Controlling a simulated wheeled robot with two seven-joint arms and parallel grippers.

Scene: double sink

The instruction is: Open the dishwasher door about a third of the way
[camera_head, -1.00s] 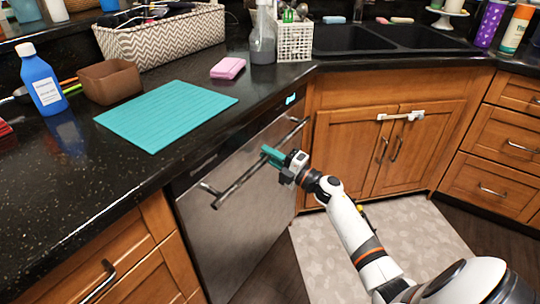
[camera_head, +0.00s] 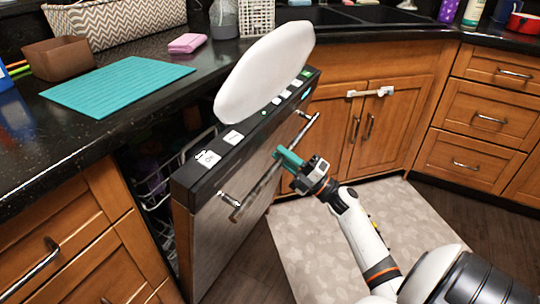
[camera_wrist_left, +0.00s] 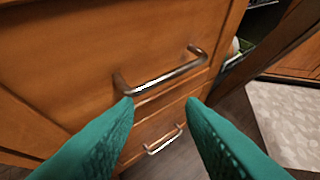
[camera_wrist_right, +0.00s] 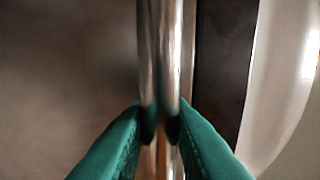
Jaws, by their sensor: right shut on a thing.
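The dishwasher door (camera_head: 237,220) has a steel front and a black top edge with lit icons. It is tilted outward, and a gap beside it shows part of the rack (camera_head: 152,190). My right gripper (camera_head: 284,160) is shut on the door's bar handle (camera_head: 262,182). In the right wrist view, the teal fingers of the right gripper (camera_wrist_right: 160,125) close around the handle (camera_wrist_right: 160,60). My left gripper (camera_wrist_left: 162,100) shows only in the left wrist view; its fingers are apart and empty, in front of a drawer handle (camera_wrist_left: 160,80).
A white oval shape (camera_head: 262,75) stands over the door's top edge; I cannot tell what it is. Wooden drawers (camera_head: 75,245) are left of the door. A sink cabinet (camera_head: 385,125) stands right. A pale mat (camera_head: 330,225) lies on the floor.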

